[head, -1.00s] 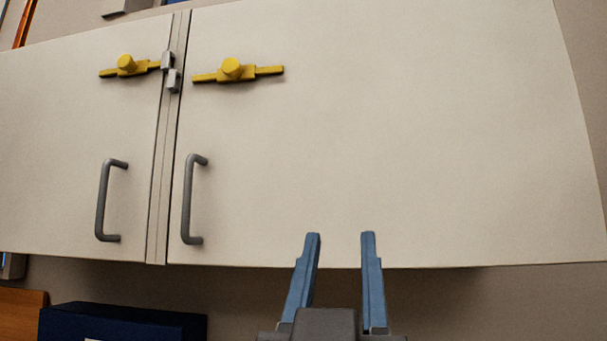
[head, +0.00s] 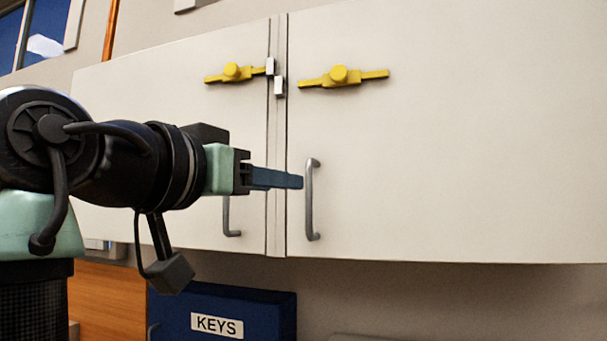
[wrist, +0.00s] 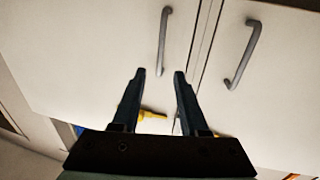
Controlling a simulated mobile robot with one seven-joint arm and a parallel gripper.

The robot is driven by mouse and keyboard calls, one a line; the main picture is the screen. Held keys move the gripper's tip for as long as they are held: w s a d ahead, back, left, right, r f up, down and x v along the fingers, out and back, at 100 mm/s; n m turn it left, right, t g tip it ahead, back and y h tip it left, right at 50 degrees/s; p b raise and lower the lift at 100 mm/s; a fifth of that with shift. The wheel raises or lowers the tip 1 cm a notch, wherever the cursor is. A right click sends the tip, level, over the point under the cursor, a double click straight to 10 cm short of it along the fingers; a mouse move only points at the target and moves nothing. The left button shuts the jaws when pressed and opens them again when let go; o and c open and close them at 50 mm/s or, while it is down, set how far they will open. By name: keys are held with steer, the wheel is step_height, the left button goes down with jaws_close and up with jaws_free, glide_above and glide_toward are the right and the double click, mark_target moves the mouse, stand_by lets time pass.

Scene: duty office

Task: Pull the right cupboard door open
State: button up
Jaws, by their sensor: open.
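The right cupboard door (head: 440,170) is shut, a plain cream panel. Its grey bar handle (head: 312,215) stands upright near the seam between the doors. My gripper (head: 300,182) reaches in from the left, its blue fingertips beside the upper part of that handle; in this side-on view the fingers overlap. The wrist view is upside down. There the gripper (wrist: 159,73) is open with its fingers apart, and the right door's handle (wrist: 163,40) has one end at the gap between the tips. I cannot tell whether the fingers touch it or straddle it.
The left door (head: 150,110) is also shut, its handle (head: 230,220) partly behind my gripper. Yellow latches (head: 232,73) and (head: 340,77) sit high on the doors. A blue box labelled KEYS (head: 222,312) is below. The space before the right door's right side looks clear.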

mark_target(307, 186)
steer(key=p+x, duration=0.5)
steer(key=x, duration=0.3)
steer(key=shift+w+d, duration=0.2)
steer(key=shift+w, duration=0.15)
steer(key=shift+w+d, duration=0.15)
steer(key=shift+w, duration=0.15)
jaws_close()
stand_by(0.7)
